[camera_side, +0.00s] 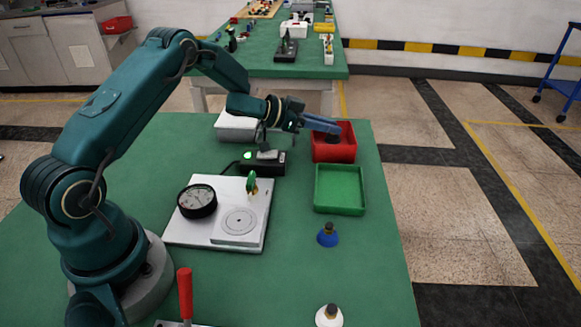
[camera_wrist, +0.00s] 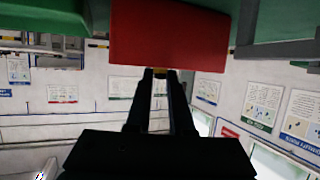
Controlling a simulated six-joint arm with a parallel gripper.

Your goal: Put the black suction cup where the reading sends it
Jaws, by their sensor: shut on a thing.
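My gripper (camera_side: 333,128) reaches out level over the red bin (camera_side: 334,152), its fingers at the bin's left and upper part. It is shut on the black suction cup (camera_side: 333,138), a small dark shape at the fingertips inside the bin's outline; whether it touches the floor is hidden. In the wrist view the fingers (camera_wrist: 160,73) point at the red bin's wall (camera_wrist: 168,35), with a small brass-coloured bit between the tips. A round black dial gauge (camera_side: 197,201) stands on a white plate; its needle is too small to read. A green open tray (camera_side: 340,190) sits in front of the red bin.
A blue suction cup (camera_side: 327,236) and a white one (camera_side: 328,317) stand at the table's right. A black box with a green light (camera_side: 262,164) and a white box (camera_side: 236,128) lie behind the white plate (camera_side: 178,232). A red-handled tool (camera_side: 185,293) is at the front.

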